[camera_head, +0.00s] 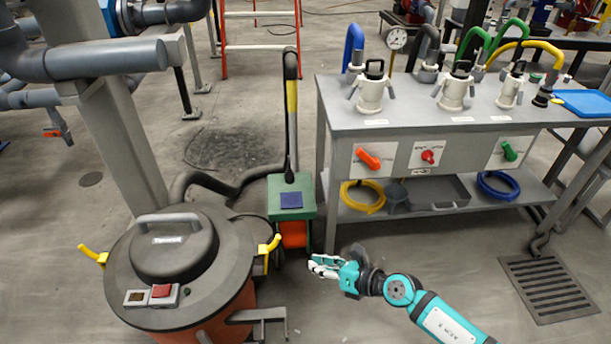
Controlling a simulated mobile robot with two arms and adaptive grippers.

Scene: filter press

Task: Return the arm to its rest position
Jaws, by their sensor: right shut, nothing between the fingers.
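My right gripper (325,265) is at the lower middle of the head view, at the end of my teal and grey right arm, which comes in from the bottom right. Its white fingers point left and are closed with nothing between them. It hangs in front of the workbench (335,105), right of the green box (278,203) on the orange-based unit, with a small gap seen between them. My left gripper is not in view.
A drum vacuum (200,285) with yellow handles stands at lower left. A floor grate (550,287) lies right.

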